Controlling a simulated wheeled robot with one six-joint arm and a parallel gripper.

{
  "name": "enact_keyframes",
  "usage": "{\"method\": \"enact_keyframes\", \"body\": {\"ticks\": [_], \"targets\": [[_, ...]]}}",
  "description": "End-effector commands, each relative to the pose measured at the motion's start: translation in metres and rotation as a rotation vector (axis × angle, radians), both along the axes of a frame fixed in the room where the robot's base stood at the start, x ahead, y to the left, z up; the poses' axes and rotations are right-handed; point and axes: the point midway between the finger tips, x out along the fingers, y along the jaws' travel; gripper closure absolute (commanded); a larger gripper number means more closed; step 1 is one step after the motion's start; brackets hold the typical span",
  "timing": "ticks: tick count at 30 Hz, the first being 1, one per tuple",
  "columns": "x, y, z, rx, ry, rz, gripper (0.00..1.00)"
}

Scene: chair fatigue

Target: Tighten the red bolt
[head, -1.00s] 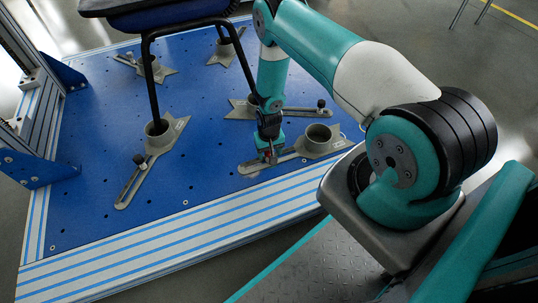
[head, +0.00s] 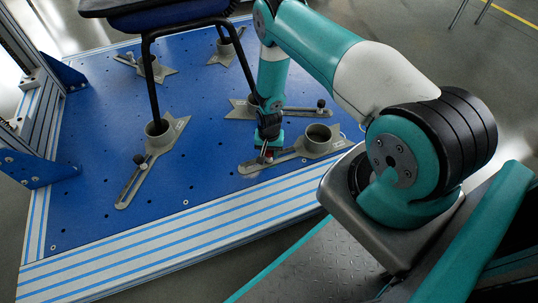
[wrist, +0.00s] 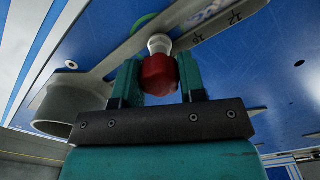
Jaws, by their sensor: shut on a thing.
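The red bolt (wrist: 158,76) has a red head and a pale metal collar, and sits at the slotted arm of a grey clamp (head: 287,157). It also shows in the head view as a small red spot (head: 268,155). My gripper (wrist: 158,84) is shut on the red head, with one teal finger on each side. In the head view my gripper (head: 266,151) points down over the clamp's slotted arm. The bolt's lower end and the slot beneath it are partly hidden.
The clamp's round cup (head: 319,136) stands right of my gripper and is empty. A chair leg (head: 153,90) stands in another cup to the left. Other clamps with black knobs (head: 321,104) lie on the blue plate (head: 205,185). The plate's front is clear.

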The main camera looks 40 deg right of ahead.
Motion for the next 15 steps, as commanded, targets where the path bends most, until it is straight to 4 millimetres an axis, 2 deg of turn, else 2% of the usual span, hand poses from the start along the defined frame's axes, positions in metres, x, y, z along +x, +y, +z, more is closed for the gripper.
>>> {"method": "enact_keyframes", "body": {"ticks": [7,15], "targets": [[-0.0001,-0.0003,0.0001,0.000,0.000,-0.285,0.87],[-0.0002,-0.0002,-0.0002,0.000,0.000,-0.321,0.87]]}}
